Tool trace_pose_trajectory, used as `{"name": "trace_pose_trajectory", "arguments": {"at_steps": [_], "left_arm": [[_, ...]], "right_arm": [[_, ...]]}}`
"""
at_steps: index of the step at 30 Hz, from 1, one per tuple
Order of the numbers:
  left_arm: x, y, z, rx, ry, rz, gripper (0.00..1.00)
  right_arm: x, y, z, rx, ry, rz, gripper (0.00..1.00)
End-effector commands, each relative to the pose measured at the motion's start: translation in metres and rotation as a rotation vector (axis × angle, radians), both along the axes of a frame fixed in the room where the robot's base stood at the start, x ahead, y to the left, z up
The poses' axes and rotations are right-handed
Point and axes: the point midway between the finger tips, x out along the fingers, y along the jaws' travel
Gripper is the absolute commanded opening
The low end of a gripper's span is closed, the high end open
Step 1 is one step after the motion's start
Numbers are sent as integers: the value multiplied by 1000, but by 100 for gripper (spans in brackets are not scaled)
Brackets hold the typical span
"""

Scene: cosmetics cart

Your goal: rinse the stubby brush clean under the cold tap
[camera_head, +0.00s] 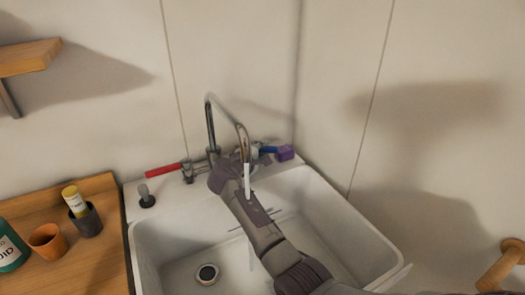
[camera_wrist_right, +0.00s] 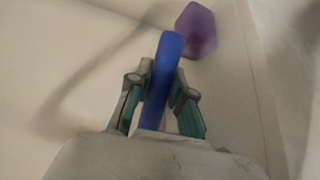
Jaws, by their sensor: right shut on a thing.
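My right gripper (camera_head: 258,152) is shut on the blue tap lever (camera_head: 268,150), to the right of the spout. In the right wrist view the blue lever (camera_wrist_right: 166,80) stands between the two fingers (camera_wrist_right: 160,100). The curved metal tap (camera_head: 210,125) rises behind the white sink (camera_head: 385,240). A white stream of water (camera_head: 247,180) falls from the spout, in front of my right arm. I cannot pick out the stubby brush for sure. A small grey piece with a dark round base (camera_head: 147,197) stands on the sink's left back ledge. My left gripper is out of view.
A red lever (camera_head: 163,170) is left of the tap. A purple block (camera_head: 286,153) lies just beyond the blue lever, also in the wrist view (camera_wrist_right: 196,28). The wooden counter (camera_head: 95,270) holds an orange cup (camera_head: 47,240), a dark cup (camera_head: 87,222) and a green bottle (camera_head: 10,250).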

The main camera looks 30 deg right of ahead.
Motion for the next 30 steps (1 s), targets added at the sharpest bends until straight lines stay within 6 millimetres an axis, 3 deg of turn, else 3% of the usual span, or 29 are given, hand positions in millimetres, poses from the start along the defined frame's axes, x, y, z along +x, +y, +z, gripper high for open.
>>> {"name": "trace_pose_trajectory", "arguments": {"at_steps": [8, 9, 13, 23, 26, 30], "left_arm": [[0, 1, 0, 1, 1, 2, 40], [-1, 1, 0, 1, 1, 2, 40], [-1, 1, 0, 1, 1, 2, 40], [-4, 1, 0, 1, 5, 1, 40], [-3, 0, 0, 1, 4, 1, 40], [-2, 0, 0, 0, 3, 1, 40]], "right_arm": [[0, 0, -1, 1, 2, 1, 0], [0, 0, -1, 1, 2, 1, 26], [0, 0, -1, 1, 2, 1, 47], [0, 0, 2, 0, 0, 2, 47], [1, 1, 12, 1, -3, 1, 47], [1, 1, 39, 1, -7, 2, 47]]}}
